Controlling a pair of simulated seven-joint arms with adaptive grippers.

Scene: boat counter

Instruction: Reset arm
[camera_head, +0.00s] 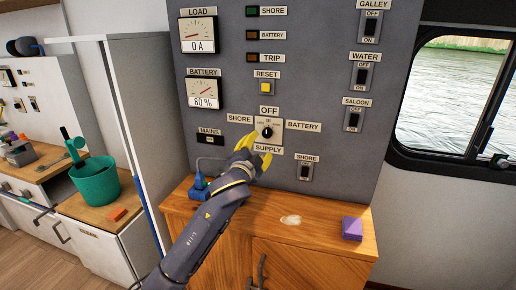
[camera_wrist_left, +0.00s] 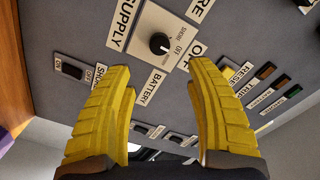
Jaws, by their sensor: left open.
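My left gripper (camera_head: 257,152) is open and empty, its yellow fingers just in front of and below the supply selector knob (camera_head: 267,132) on the grey panel. In the left wrist view the open fingers (camera_wrist_left: 161,72) frame the black knob (camera_wrist_left: 160,43) on its pale plate, and neither finger visibly touches it. A pale mark on the knob seems to face OFF. My left arm (camera_head: 205,232) reaches up from the bottom over the wooden counter. My right gripper is not in view.
The panel holds a yellow reset button (camera_head: 265,88), load (camera_head: 199,34) and battery (camera_head: 203,92) gauges, and several switches. A blue plug (camera_head: 199,188) stands behind my arm. A purple block (camera_head: 352,228) sits at the counter's right. A green bucket (camera_head: 97,182) is at left.

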